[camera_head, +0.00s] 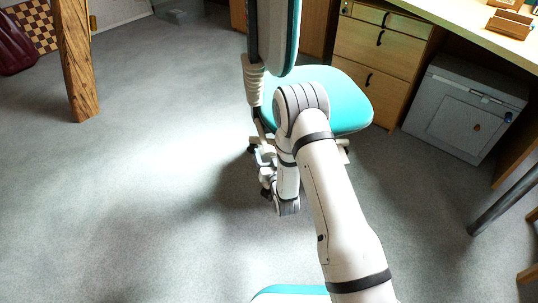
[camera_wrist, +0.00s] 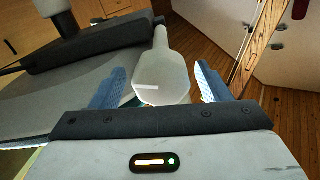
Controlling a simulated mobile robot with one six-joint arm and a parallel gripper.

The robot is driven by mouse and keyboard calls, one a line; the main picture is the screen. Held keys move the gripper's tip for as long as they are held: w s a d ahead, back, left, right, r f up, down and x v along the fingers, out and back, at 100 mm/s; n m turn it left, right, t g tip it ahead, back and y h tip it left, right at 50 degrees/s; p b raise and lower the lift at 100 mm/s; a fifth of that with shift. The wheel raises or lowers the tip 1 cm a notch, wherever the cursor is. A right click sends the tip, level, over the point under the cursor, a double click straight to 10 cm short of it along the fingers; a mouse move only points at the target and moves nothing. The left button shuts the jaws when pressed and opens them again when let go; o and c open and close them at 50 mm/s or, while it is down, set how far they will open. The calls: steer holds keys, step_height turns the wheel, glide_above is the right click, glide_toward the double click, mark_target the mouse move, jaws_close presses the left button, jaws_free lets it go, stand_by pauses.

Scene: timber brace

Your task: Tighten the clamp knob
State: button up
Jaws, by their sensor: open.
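My gripper (camera_wrist: 160,72) is open in the wrist view, with its two blue-grey fingers apart. A pale, rounded shape with a narrow neck (camera_wrist: 161,72) appears between the fingers; I cannot tell what it is, how far off it is, or whether it is the clamp knob. I see no touch between it and the fingers. In the head view my arm reaches forward and bends down beside the teal chair, and the gripper is not clear there. A wooden timber post (camera_head: 77,60) stands at the upper left, well apart from my arm. I can make out no clamp in the head view.
The teal office chair (camera_head: 345,100) stands close by my arm. Wooden drawers (camera_head: 375,58), a grey cabinet (camera_head: 463,112) and a desk (camera_head: 480,28) are at the right. The grey carpet (camera_head: 130,190) is open at the left. A checkered board (camera_head: 38,22) leans at the far left.

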steer(key=shift+s, duration=0.15)
steer(key=p+v, duration=0.2)
steer(key=v, duration=0.5)
steer(key=shift+s+p, duration=0.25)
steer(key=shift+p, duration=0.05)
steer(key=shift+d, duration=0.15)
steer(key=w+d+r+g+h+p, duration=0.1)
steer(key=d+r+g+h+p, duration=0.2)
steer(key=r+p, duration=1)
steer(key=w+d+r+g+p, duration=0.1)
steer(key=d+r+g+p, duration=0.4)
steer(key=r, duration=1.7)
steer(key=s+d+r+g+h+p, duration=0.1)
steer(key=s+d+r+g+p, duration=0.2)
steer(key=s+r+p, duration=0.6)
steer(key=s+d+r+m+g+h+p, duration=0.1)
steer(key=s+d+r+g+p, duration=0.2)
steer(key=s+r+p, duration=0.7)
steer(key=s+d+r, duration=0.2)
steer(key=s+r, duration=0.7)
steer(key=r, duration=0.3)
steer(key=shift+g, duration=0.3)
